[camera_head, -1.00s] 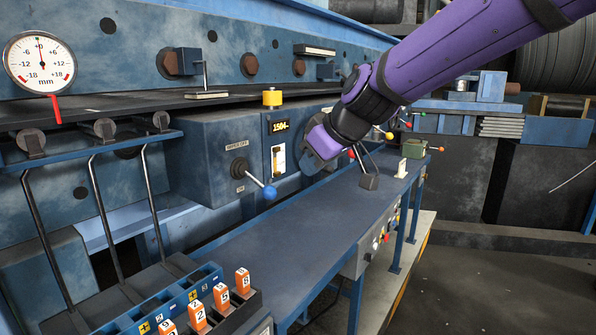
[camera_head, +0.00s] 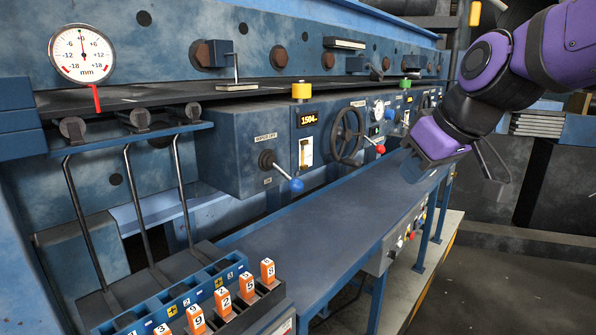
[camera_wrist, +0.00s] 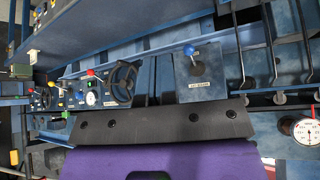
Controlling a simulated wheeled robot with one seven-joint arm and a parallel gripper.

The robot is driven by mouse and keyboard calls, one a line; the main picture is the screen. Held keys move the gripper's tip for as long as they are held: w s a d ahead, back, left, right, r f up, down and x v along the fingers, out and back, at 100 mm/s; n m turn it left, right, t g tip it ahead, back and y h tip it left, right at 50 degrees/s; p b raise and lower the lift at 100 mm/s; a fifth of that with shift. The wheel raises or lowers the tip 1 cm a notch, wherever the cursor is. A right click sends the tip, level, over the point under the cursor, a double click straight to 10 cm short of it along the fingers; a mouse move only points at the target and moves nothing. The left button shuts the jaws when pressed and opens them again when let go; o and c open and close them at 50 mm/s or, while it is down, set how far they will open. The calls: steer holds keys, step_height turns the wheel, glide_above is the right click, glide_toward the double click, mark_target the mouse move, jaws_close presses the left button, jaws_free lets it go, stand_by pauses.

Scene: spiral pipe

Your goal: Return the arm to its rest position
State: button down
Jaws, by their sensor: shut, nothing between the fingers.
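My purple arm reaches in from the upper right of the head view. My gripper (camera_head: 416,164) hangs at its end, above the far part of the blue bench. It is shut and empty, touching nothing that I can see; its fingertips are small and partly lost against the bench. A dark bracket hangs off the wrist on its right. In the wrist view, a purple housing and a black plate with screws fill the lower part, and the fingertips do not show clearly.
The blue control box (camera_head: 235,140) has a blue-knobbed lever (camera_head: 295,185) and a handwheel (camera_head: 346,135). A dial gauge (camera_head: 82,53) is at upper left. Orange numbered blocks (camera_head: 222,300) stand in a rack at front. The bench top (camera_head: 330,220) is clear.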

steer(key=s+d+f+m+h, duration=0.3)
steer(key=s+d+m, duration=0.3)
steer(key=s+d, duration=0.5)
steer(key=s, duration=0.4)
steer(key=shift+d+f+g, duration=0.2)
steer(key=shift+g, duration=0.2)
steer(key=c, duration=1.8)
jaws_free()
